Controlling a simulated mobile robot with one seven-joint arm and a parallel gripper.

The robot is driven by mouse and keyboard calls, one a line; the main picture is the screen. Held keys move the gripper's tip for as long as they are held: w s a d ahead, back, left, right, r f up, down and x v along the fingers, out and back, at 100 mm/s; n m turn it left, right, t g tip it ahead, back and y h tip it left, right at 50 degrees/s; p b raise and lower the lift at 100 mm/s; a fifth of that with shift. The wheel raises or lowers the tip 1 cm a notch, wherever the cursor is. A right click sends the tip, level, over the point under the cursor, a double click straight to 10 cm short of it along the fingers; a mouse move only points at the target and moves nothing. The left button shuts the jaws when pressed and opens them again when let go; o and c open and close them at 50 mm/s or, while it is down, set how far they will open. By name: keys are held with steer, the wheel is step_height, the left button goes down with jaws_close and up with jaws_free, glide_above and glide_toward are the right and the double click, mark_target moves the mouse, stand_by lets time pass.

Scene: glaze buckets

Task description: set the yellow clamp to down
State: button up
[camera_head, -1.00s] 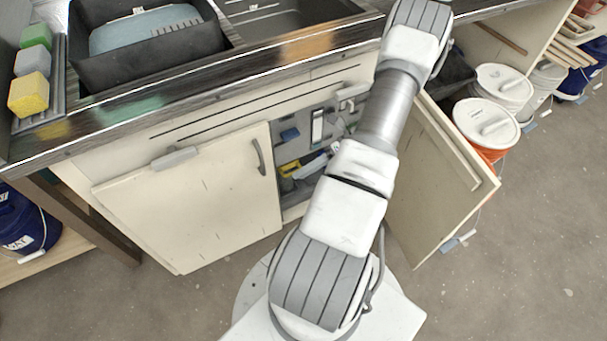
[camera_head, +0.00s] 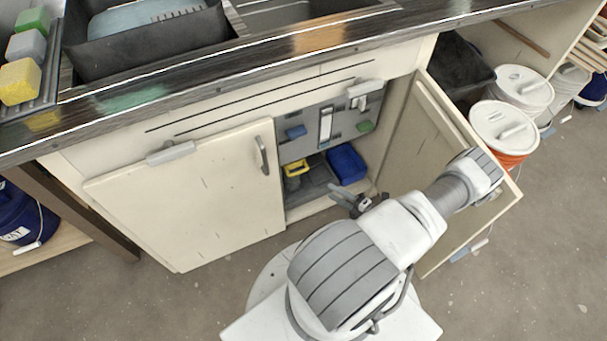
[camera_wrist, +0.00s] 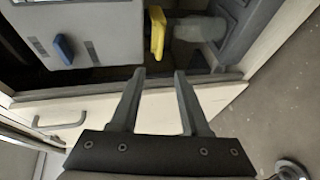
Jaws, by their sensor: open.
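The yellow clamp (camera_head: 296,167) is inside the open cabinet, low down beside the grey panel. In the wrist view the yellow clamp (camera_wrist: 157,32) is a narrow bar, seen lengthwise up the picture, beside a grey cylindrical part (camera_wrist: 200,28). How it is fixed there is unclear. My gripper (camera_head: 345,200) is at the cabinet opening, to the right of and nearer than the clamp. In the wrist view my gripper (camera_wrist: 159,73) has its fingers apart and empty. The clamp lies ahead of the gap between them, not touched.
The left cabinet door (camera_head: 185,200) is closed or nearly so; the right door (camera_head: 440,150) stands open beside my arm. The grey panel (camera_head: 330,120) carries a blue part (camera_head: 296,132) and a green part (camera_head: 365,127). A blue container (camera_head: 347,164) sits inside on the right.

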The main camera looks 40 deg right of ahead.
steer(key=b+x, duration=0.2)
steer(key=x, duration=1.3)
steer(key=shift+b, duration=0.3)
steer(key=shift+a, duration=0.1)
steer(key=shift+c, duration=0.3)
jaws_close()
